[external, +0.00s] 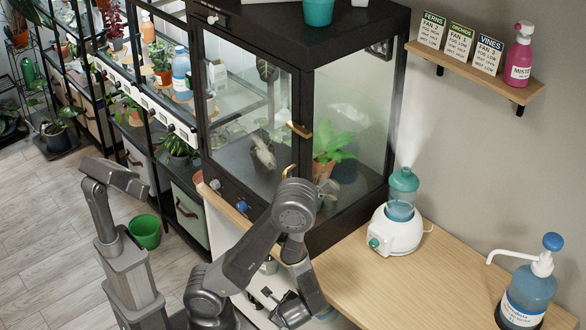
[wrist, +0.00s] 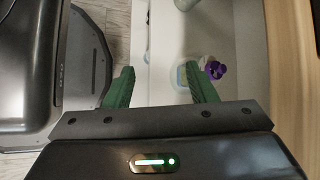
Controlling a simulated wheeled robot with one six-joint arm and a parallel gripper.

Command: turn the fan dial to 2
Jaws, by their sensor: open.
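Neither knob shows in the wrist view.
A purple-capped bottle (wrist: 215,70) stands below my right finger. A misting humidifier (external: 398,234) and a blue pump bottle (external: 527,284) stand on the wooden counter (external: 430,295). Label cards (external: 457,42) naming fan and mist settings sit on a wall shelf. A green bucket (external: 145,232) stands on the floor.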

